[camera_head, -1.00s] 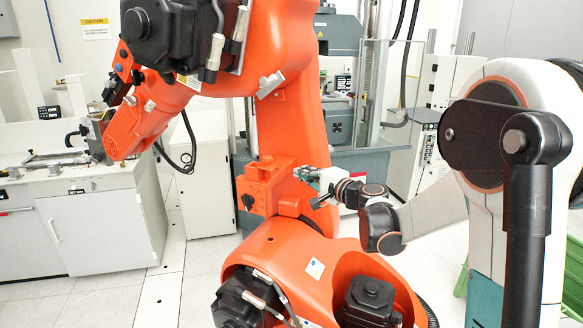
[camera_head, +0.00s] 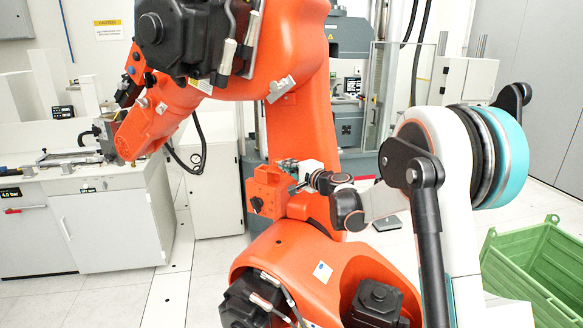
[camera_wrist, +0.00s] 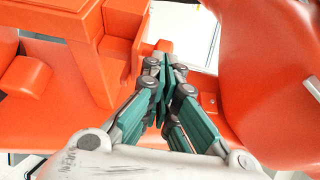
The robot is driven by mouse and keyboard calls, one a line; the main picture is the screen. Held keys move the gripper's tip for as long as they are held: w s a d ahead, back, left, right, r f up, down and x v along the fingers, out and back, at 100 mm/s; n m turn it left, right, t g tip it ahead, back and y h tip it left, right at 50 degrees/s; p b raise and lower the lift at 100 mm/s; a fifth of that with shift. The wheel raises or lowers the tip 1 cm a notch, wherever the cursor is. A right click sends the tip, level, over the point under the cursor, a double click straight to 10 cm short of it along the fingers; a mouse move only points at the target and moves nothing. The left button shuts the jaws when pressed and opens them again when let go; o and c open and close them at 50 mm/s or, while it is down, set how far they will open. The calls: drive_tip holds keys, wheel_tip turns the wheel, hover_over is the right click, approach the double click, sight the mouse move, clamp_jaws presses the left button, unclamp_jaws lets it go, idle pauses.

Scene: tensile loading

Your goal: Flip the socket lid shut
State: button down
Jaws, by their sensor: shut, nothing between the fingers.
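No part that I can tell for certain as the socket or its lid shows in either view. An orange box with a dark knob (camera_head: 262,192) stands on the big orange robot in the head view. My gripper (camera_head: 284,164) is small there, at the top of this box; whether it touches cannot be told. In the wrist view my gripper (camera_wrist: 165,72) has its teal fingers together and empty, over orange surfaces. An orange block (camera_wrist: 100,45) lies to the left of the fingertips.
The big orange robot (camera_head: 315,115) fills the middle, with its shoulder close around my gripper. A green crate (camera_head: 530,262) stands on the floor at the right. A white cabinet (camera_head: 112,228) is at the left. A small dark object (camera_head: 387,222) lies on the floor.

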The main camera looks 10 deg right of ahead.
sight(275, 163)
drive_tip(key=w+a+b, duration=0.1)
drive_tip(key=w+a, duration=0.2)
drive_tip(key=a, duration=0.1)
drive_tip(key=shift+w+a+b, duration=0.25)
drive_tip(key=shift+w+b, duration=0.1)
drive_tip(key=shift+d, duration=0.1)
drive_tip(key=shift+s, duration=0.1)
drive_tip(key=shift+s, duration=0.25)
drive_tip(key=f+v, duration=0.1)
drive_tip(key=v, duration=1.2)
drive_tip(key=shift+r+b, duration=0.45)
drive_tip(key=shift+r, duration=0.05)
drive_tip(key=shift+s+d, duration=0.2)
